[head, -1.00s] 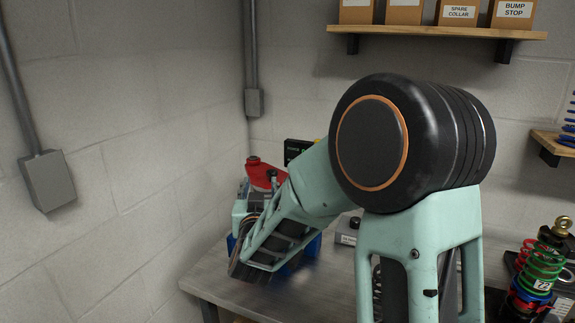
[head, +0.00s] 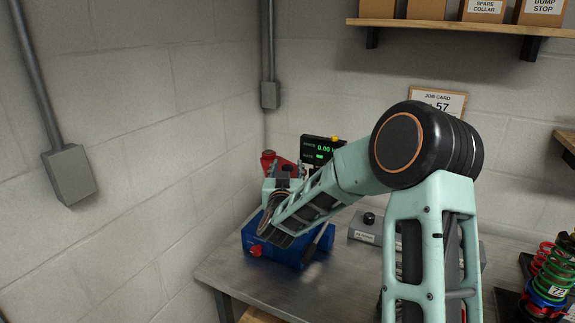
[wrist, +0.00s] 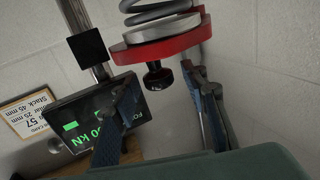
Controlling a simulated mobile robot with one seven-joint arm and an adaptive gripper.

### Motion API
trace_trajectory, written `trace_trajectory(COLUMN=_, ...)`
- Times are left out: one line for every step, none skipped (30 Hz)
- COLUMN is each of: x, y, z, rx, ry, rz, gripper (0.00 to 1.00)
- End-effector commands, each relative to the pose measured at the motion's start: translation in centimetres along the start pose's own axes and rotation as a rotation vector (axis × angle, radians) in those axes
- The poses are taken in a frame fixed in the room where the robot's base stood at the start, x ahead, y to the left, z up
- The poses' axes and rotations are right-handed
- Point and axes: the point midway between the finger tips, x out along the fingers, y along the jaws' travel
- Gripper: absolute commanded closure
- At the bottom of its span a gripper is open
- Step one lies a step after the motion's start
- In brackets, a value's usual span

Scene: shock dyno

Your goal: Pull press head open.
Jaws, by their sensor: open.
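In the wrist view, a red plate (wrist: 160,45) carries a silver disc and a grey coil spring, with a black knob (wrist: 157,76) on its near edge. I take this red part to be the press head. My gripper (wrist: 160,80) is open, its two fingers apart on either side of the knob in the picture. I cannot tell whether either finger touches it. In the head view, red parts (head: 269,157) of the press show above its blue base (head: 258,240). My arm hides most of the press and my gripper there.
A force display (head: 320,150) stands behind the press and shows in the wrist view (wrist: 85,125). A grey box (head: 365,230) with a black knob sits on the metal bench (head: 250,290). Coil-over shocks (head: 550,275) stand at right. The bench's front left is clear.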

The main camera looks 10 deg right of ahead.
Motion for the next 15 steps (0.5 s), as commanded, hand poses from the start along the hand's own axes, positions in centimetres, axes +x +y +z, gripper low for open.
trace_trajectory(x=0.3, y=0.02, z=0.01, rx=0.0, ry=-0.001, rz=0.0, gripper=0.59)
trace_trajectory(x=0.41, y=0.01, z=0.02, rx=0.0, ry=-0.001, rz=0.0, gripper=0.59)
trace_trajectory(x=0.52, y=0.02, z=0.01, rx=0.0, ry=0.0, rz=0.0, gripper=0.59)
trace_trajectory(x=0.59, y=0.02, z=0.0, rx=0.0, ry=0.0, rz=0.0, gripper=0.59)
trace_trajectory(x=0.63, y=0.02, z=0.0, rx=0.0, ry=0.0, rz=0.0, gripper=0.59)
trace_trajectory(x=0.66, y=0.02, z=0.0, rx=0.0, ry=0.0, rz=0.0, gripper=0.59)
trace_trajectory(x=0.66, y=0.02, z=0.0, rx=0.0, ry=0.001, rz=0.0, gripper=0.59)
trace_trajectory(x=0.66, y=0.02, z=0.01, rx=0.0, ry=0.0, rz=0.0, gripper=0.59)
trace_trajectory(x=0.65, y=0.03, z=0.02, rx=0.0, ry=0.0, rz=0.0, gripper=0.59)
trace_trajectory(x=0.65, y=0.03, z=0.02, rx=0.0, ry=0.0, rz=0.0, gripper=0.59)
trace_trajectory(x=0.65, y=0.03, z=0.02, rx=0.0, ry=0.0, rz=0.0, gripper=0.59)
trace_trajectory(x=0.64, y=0.03, z=0.02, rx=0.0, ry=0.0, rz=0.0, gripper=0.61)
trace_trajectory(x=0.64, y=0.03, z=0.02, rx=0.0, ry=0.0, rz=0.0, gripper=0.64)
trace_trajectory(x=0.64, y=0.03, z=0.02, rx=0.0, ry=0.0, rz=0.0, gripper=0.67)
trace_trajectory(x=0.63, y=0.03, z=0.03, rx=0.0, ry=0.0, rz=0.0, gripper=0.72)
